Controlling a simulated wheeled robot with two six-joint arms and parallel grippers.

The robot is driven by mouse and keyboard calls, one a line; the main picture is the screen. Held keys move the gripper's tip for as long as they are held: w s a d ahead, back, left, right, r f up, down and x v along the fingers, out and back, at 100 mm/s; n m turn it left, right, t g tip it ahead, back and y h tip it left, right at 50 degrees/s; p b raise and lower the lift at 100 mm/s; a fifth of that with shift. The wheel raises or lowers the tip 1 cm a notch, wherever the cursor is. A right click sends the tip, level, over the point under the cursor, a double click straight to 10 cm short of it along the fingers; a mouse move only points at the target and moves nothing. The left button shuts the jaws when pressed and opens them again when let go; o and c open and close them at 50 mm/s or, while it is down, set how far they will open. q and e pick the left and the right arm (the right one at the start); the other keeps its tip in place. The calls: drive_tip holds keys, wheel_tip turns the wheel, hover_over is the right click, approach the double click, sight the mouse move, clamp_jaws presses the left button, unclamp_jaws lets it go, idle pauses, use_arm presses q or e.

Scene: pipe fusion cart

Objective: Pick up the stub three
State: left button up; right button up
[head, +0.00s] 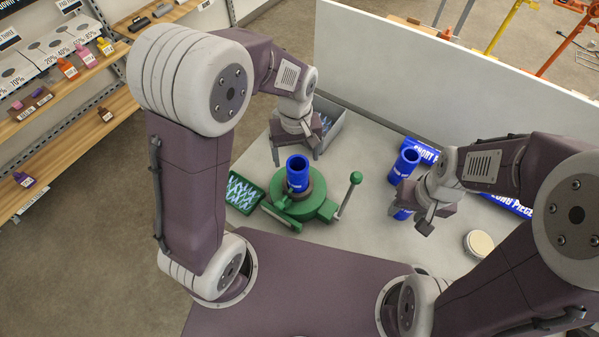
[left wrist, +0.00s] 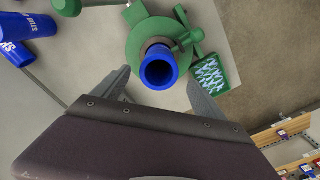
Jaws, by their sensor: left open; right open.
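A blue stub (head: 297,177) stands upright in a green clamp (head: 312,210); its open top shows in the left wrist view (left wrist: 160,70). My left gripper (head: 297,153) is open and empty above and behind it, and in the left wrist view its fingers (left wrist: 160,92) lie either side, apart from the stub. A second blue pipe (head: 404,163) stands further right, by my right gripper (head: 414,210), which is open. A bit of blue (head: 402,215) shows below that gripper, mostly hidden. I cannot read which stub is number three.
A green tray (head: 244,191) with white marks sits left of the clamp. The clamp's lever with a green knob (head: 355,178) rises on its right. A grey bin (head: 331,128) stands behind. A white panel (head: 450,70) closes the back. A round pale disc (head: 479,244) lies right.

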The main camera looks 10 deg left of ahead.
sight(295, 163)
use_arm(q)
drive_tip(key=shift+s+f, duration=0.2)
drive_tip(key=shift+f, duration=0.4)
drive_tip(key=shift+s+f, duration=0.15)
drive_tip(key=shift+f, duration=0.45)
drive_tip(key=shift+w+a+f+p, duration=0.1)
drive_tip(key=shift+w+f+p, duration=0.2)
drive_tip(key=shift+f, duration=0.2)
drive_tip(key=f, duration=0.1)
drive_tip(key=f+p, duration=0.1)
drive_tip(key=f, duration=0.2)
drive_tip(key=shift+s+d, duration=0.15)
drive_tip(key=shift+d, duration=0.2)
drive_tip(key=shift+f, duration=0.45)
drive_tip(key=c, duration=1.7)
